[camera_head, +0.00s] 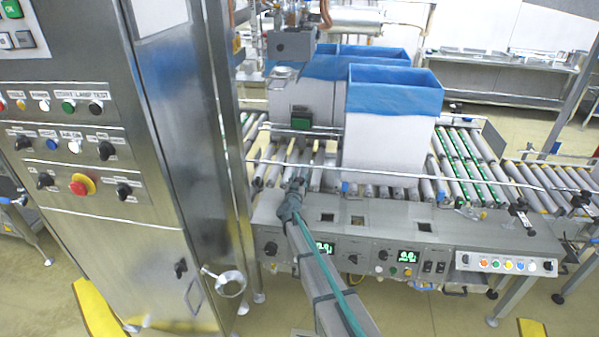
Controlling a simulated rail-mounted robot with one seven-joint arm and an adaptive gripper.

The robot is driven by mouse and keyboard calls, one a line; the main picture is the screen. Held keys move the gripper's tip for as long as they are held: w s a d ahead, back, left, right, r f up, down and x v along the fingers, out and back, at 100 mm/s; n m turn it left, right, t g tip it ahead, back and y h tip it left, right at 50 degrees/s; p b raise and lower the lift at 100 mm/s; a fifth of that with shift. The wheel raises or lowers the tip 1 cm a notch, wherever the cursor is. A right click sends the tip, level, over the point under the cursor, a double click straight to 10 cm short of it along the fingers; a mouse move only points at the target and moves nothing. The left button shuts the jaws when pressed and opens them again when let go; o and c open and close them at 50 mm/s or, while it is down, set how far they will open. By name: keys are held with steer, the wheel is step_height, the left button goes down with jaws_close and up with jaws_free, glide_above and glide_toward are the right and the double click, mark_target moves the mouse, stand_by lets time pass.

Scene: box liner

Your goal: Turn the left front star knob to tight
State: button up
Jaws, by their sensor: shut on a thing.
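My gripper (296,186) is at the front left of the roller conveyor, just above the edge of the control panel. It is small and dark in this view, and its fingers are shut at the place of the left front star knob. The gripper covers the knob, so its shape and how far it is turned cannot be seen. My arm reaches up to it from the bottom of the picture, with a green hose along it.
A white box with a blue liner (393,92) stands on the rollers right of my gripper. Another blue-lined box (330,68) is behind it. A front guide rail (470,182) crosses the conveyor. A tall steel cabinet (165,150) stands close on the left.

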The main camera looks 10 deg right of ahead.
steer(key=shift+w+a+r+m+g+h+p, duration=0.1)
steer(key=shift+r+m+g+h+p, duration=0.2)
steer(key=shift+p, duration=0.55)
steer(key=shift+w+m+g+h+p, duration=0.1)
steer(key=shift+m+h+p, duration=0.3)
steer(key=shift+p, duration=0.45)
steer(key=shift+h+p, duration=0.4)
steer(key=shift+f+m+g+h+p, duration=0.1)
steer(key=shift+m+g+h+p, duration=0.85)
steer(key=shift+h+p, duration=0.2)
steer(key=m+g+h, duration=0.3)
steer(key=shift+s+f, duration=0.1)
steer(key=shift+f, duration=0.1)
steer(key=shift+s+m+g+h, duration=0.1)
steer(key=shift+m+g+h, duration=0.35)
steer(key=shift+g+h, duration=0.2)
steer(key=shift+s, duration=0.1)
steer(key=o, duration=1.1)
steer(key=shift+a, duration=0.1)
steer(key=shift+o, duration=0.3)
